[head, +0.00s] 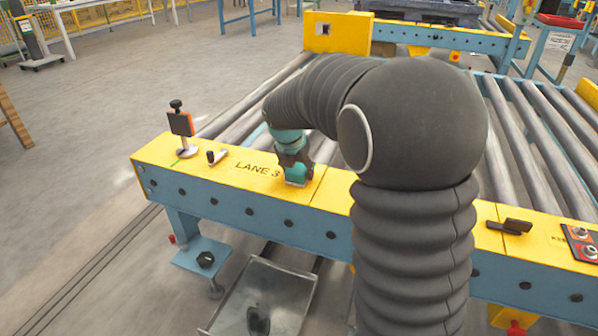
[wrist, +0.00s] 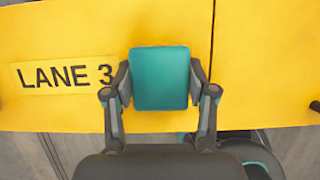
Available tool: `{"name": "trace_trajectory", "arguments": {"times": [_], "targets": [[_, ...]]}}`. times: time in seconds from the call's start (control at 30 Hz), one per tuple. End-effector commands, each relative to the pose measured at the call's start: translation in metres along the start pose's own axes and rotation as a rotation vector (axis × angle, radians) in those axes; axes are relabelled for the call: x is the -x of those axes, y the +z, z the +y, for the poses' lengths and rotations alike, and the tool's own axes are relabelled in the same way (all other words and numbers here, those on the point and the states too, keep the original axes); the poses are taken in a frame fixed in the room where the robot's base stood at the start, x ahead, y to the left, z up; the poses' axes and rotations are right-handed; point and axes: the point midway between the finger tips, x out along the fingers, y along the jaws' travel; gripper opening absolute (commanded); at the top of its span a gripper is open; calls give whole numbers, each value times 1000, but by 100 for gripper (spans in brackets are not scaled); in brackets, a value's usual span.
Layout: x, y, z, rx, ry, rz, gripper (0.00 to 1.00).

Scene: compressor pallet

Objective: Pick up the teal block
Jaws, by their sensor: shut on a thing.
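The teal block (wrist: 160,78) is between the two fingers of my gripper (wrist: 160,90) in the wrist view, with a finger against its left and right sides. In the head view the teal block (head: 297,176) shows low at the end of my arm, at the yellow top of the conveyor's end beam (head: 225,166), right of the "LANE 3" lettering. My gripper (head: 296,168) points down there and is shut on the block. I cannot tell whether the block touches the yellow surface or is just above it.
A small stand with an orange-and-black head (head: 181,124) and a small dark-knobbed part (head: 216,157) are left of the lettering. A black handle (head: 509,227) and a red button panel (head: 583,243) are at right. Grey rollers (head: 535,130) lie behind. A metal tray (head: 262,300) is below.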

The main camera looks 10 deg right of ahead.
Motion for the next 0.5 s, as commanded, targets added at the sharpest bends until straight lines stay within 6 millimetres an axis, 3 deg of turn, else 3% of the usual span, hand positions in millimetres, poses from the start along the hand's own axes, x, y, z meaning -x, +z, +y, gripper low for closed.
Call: {"name": "trace_trajectory", "arguments": {"times": [0.23, 0.4, 0.5], "targets": [[14, 6, 0, -1, 0, 0, 19], [40, 17, 0, -1, 2, -3, 19], [48, 21, -19, -5, -1, -2, 19]]}}
